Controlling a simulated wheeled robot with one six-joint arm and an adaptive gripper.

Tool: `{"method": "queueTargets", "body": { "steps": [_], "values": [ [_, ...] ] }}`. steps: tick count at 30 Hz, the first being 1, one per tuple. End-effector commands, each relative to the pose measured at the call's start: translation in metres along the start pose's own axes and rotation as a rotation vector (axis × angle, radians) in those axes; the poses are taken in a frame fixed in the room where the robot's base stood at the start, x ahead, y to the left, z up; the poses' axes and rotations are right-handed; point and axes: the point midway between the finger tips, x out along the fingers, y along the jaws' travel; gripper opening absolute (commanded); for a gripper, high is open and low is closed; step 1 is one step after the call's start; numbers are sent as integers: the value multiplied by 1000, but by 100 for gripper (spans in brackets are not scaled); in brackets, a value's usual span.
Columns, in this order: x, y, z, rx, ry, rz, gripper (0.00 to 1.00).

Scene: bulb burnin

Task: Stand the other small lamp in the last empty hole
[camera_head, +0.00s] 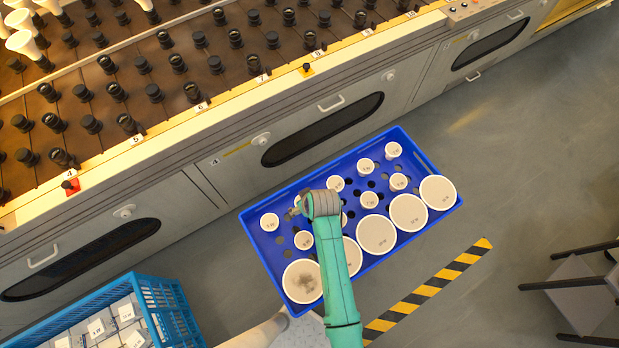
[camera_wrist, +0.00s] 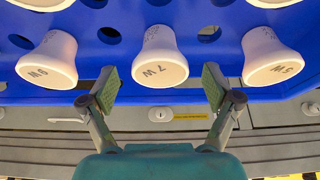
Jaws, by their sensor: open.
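The blue tray (camera_head: 448,208) on the floor holds several small white lamps, one of them near its left corner (camera_head: 270,221), and a row of larger lamps (camera_head: 376,234). Dark round empty holes show between them. In the wrist view a lamp marked 7 W (camera_wrist: 160,58) stands between two others, one marked 9 W (camera_wrist: 48,60) and one marked 5 W (camera_wrist: 270,58). My gripper (camera_wrist: 158,87) is open, with its fingers on either side of the 7 W lamp and a gap to each. In the head view my arm hides part of the tray.
A long rack (camera_head: 215,115) with rows of dark sockets runs behind the tray, over grey cabinets (camera_head: 330,125). A light-blue crate (camera_head: 150,292) of boxes stands at the lower left. A dark-framed stand (camera_head: 575,285) is at right. Open floor lies right of the tray.

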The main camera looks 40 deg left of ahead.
Motion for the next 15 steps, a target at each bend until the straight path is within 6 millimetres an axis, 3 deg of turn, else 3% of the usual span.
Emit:
{"method": "queueTargets", "body": {
  "steps": [9,15],
  "values": [
    [-62,1,0,1,3,2,89],
    [-89,0,0,0,1,1,89]
  ]
}}
